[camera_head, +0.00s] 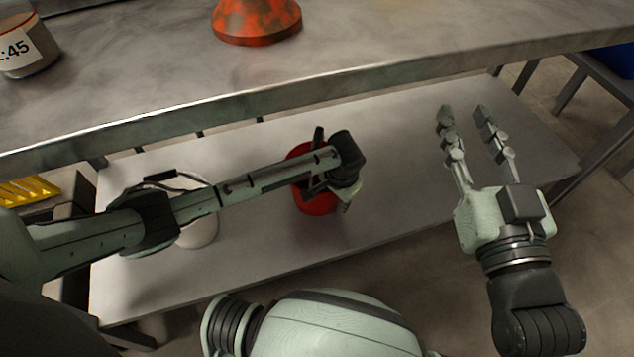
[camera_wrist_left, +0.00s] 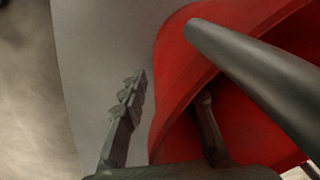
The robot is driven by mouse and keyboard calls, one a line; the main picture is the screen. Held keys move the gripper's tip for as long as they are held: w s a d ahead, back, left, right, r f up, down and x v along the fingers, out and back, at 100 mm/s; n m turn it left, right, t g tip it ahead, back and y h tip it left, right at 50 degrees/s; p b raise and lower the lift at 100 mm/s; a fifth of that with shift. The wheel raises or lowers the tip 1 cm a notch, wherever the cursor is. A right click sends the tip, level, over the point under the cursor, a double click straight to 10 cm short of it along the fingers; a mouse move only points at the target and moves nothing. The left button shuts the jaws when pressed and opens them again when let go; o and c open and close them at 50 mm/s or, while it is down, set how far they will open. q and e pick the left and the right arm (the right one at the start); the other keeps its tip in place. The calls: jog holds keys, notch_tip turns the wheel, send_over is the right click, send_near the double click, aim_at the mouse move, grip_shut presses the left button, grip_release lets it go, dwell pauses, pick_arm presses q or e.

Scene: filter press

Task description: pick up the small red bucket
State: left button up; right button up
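The small red bucket (camera_head: 314,205) stands on the lower metal shelf, partly hidden by my left arm and wrist. My left gripper (camera_head: 332,186) is over the bucket, its fingers partly hidden in the head view. In the left wrist view the bucket (camera_wrist_left: 250,132) fills the right side. There my left gripper (camera_wrist_left: 172,88) is open, one finger outside the wall and the other appearing inside the rim. A grey bar crosses the bucket there; I cannot tell if it is the handle. My right gripper (camera_head: 462,112) is open and empty, right of the bucket.
A pale bucket (camera_head: 198,230) stands on the lower shelf (camera_head: 250,245), under my left arm. The upper worktop (camera_head: 150,75) overhangs the back, with an orange-red object (camera_head: 256,22) and a labelled jar (camera_head: 28,50). The shelf is clear between the red bucket and my right gripper.

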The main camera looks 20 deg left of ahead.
pick_arm(q)
grip_shut()
dwell(0.3)
jog(key=shift+r, duration=0.1)
